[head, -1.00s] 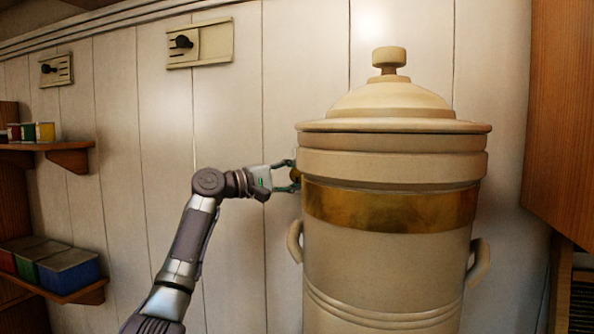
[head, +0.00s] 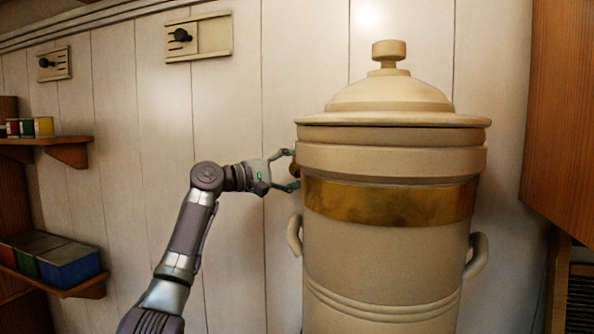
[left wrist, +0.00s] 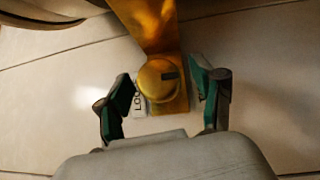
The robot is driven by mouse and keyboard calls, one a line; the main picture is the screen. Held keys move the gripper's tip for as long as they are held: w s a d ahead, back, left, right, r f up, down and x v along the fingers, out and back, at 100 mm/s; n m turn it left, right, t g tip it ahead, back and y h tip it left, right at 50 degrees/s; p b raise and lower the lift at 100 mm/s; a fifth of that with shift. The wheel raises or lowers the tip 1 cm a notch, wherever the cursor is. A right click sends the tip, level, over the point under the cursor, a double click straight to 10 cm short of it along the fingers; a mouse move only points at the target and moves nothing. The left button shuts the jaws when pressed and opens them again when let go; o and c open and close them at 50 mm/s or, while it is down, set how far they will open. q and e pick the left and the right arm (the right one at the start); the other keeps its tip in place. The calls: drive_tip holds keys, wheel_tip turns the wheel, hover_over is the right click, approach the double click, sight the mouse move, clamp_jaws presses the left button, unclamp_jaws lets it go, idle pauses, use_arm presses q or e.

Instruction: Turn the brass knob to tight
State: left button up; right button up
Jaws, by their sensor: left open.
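The brass knob (left wrist: 158,82) sits on a brass bracket (left wrist: 150,25) in the left wrist view, with a dark mark on the right of its face. A white label reading roughly "LOO…" (left wrist: 139,103) is on its left. A second label (left wrist: 201,90), mostly hidden by a finger, is on its right. My left gripper (left wrist: 165,100) is open, one green-padded finger on each side of the knob, with visible gaps. In the head view my left gripper (head: 289,170) is at the left side of the large cream crock (head: 385,260); the knob is barely visible there. My right gripper is not in view.
The crock has a lid, a brass band (head: 390,203) and side handles. Shelves with tins (head: 66,268) are at the left. Two sliding latches (head: 198,37) are on the panelled wall. A wooden cabinet (head: 560,110) is close on the right.

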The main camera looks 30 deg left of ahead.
use_arm(q)
drive_tip(key=v, duration=1.1)
drive_tip(key=shift+s+a, duration=0.25)
drive_tip(key=shift+s, duration=0.05)
drive_tip(key=shift+f, duration=0.15)
